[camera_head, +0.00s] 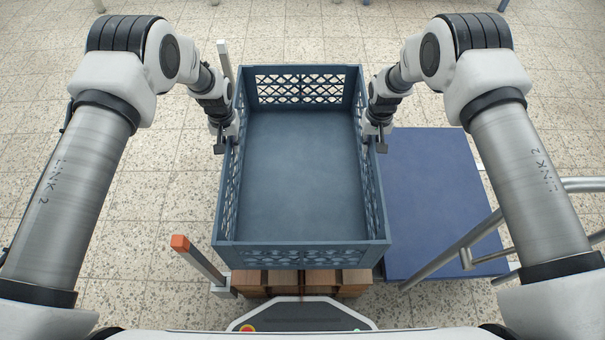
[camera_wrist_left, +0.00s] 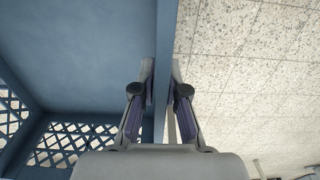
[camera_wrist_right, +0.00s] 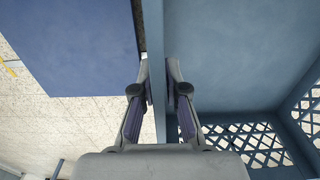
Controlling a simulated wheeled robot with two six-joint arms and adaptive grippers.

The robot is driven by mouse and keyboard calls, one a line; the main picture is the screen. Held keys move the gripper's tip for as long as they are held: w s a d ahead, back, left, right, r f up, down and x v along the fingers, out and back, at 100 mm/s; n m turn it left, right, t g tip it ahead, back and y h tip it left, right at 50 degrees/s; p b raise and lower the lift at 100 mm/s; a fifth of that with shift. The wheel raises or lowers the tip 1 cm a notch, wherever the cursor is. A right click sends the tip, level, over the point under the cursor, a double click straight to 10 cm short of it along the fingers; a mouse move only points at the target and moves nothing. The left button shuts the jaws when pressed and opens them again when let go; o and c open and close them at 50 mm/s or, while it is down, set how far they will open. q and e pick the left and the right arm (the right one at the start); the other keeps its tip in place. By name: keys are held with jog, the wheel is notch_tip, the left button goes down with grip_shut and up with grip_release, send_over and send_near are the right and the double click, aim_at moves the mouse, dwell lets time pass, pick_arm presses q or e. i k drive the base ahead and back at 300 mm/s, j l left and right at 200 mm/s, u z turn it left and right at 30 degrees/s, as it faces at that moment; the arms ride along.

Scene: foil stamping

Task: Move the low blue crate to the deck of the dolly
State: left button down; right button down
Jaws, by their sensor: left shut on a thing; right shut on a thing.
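The low blue crate (camera_head: 305,170) is empty, with lattice walls, in the middle of the head view. My left gripper (camera_head: 232,138) is shut on its left side wall, and my right gripper (camera_head: 376,138) is shut on its right side wall. The left wrist view shows the fingers (camera_wrist_left: 161,90) on either side of the crate rim (camera_wrist_left: 162,40). The right wrist view shows the same grip (camera_wrist_right: 158,90) on the other rim (camera_wrist_right: 153,40). The dolly's blue deck (camera_head: 432,195) lies to the right of the crate, lower down and bare where visible. The crate hides its left edge.
A brown wooden support (camera_head: 300,282) shows below the crate's near end; I cannot tell if they touch. A post with an orange top (camera_head: 181,243) stands at its near left, and a pale post (camera_head: 224,58) at its far left. The dolly's metal handle (camera_head: 455,248) rises at the right.

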aim_at(432, 192)
jog(key=l, duration=2.35)
